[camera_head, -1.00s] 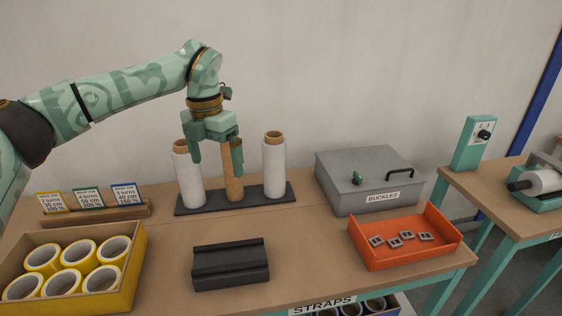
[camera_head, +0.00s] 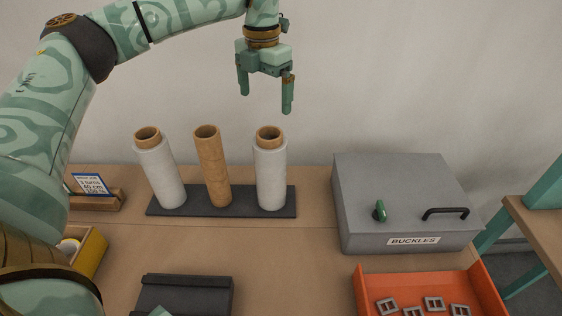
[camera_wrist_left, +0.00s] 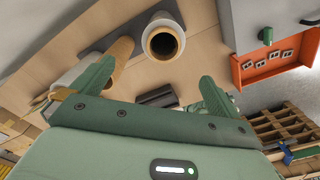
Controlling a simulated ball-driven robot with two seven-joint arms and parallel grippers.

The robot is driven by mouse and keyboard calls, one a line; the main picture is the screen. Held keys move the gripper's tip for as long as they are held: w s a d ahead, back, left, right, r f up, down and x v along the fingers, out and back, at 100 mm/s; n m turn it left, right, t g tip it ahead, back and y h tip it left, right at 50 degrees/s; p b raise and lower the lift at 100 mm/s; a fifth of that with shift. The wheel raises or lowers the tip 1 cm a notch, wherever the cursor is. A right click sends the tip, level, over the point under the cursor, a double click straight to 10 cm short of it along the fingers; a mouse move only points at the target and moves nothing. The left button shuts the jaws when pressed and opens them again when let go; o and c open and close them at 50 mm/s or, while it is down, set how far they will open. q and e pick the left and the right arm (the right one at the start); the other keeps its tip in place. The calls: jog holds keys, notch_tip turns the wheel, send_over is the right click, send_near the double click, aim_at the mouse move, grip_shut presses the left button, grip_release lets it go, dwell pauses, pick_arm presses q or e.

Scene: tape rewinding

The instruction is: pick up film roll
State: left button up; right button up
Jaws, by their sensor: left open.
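Two white film rolls on brown cores stand upright on a dark base (camera_head: 228,207) on the table: a left roll (camera_head: 163,178) and a right roll (camera_head: 270,180). A bare brown core (camera_head: 213,172) stands between them. My left gripper (camera_head: 265,100) is open and empty, pointing down above the right roll and clear of it. In the left wrist view the gripper (camera_wrist_left: 158,72) has its fingers wide apart, and the right roll's top end (camera_wrist_left: 178,42) shows ahead between them.
A grey buckles box (camera_head: 375,235) stands right of the rolls, with an orange tray (camera_head: 364,298) of buckles in front. A black grooved block (camera_head: 190,288) lies at the front. A card holder (camera_head: 100,202) stands at the left. Bare table lies between the base and block.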

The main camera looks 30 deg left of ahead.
pick_arm(q)
jog(key=b, duration=0.2)
send_over(266, 129)
jog(key=s+d, duration=0.1)
jog(key=s, duration=0.1)
notch_tip(266, 129, down, 5)
jog(key=f, duration=0.2)
jog(key=f+b, duration=0.1)
jog(key=f, duration=0.1)
jog(key=shift+d+f, duration=0.2)
jog(key=shift+f, duration=0.6)
jog(key=f+b, duration=0.2)
jog(key=f, duration=0.1)
jog(key=f+b, duration=0.1)
jog(key=f, duration=0.1)
jog(key=shift+w+d+f, duration=0.15)
jog(key=shift+w+d, duration=0.15)
jog(key=shift+s+r, duration=0.1)
jog(key=shift+r, duration=0.1)
pick_arm(e)
jog(key=s+f, duration=0.3)
jog(key=f, duration=0.2)
jog(key=shift+s+f+g, duration=0.2)
jog(key=shift+f+g, duration=0.15)
jog(key=shift+g, duration=0.05)
pick_arm(q)
jog(key=c, duration=2)
pick_arm(e)
jog(key=shift+d, duration=0.1)
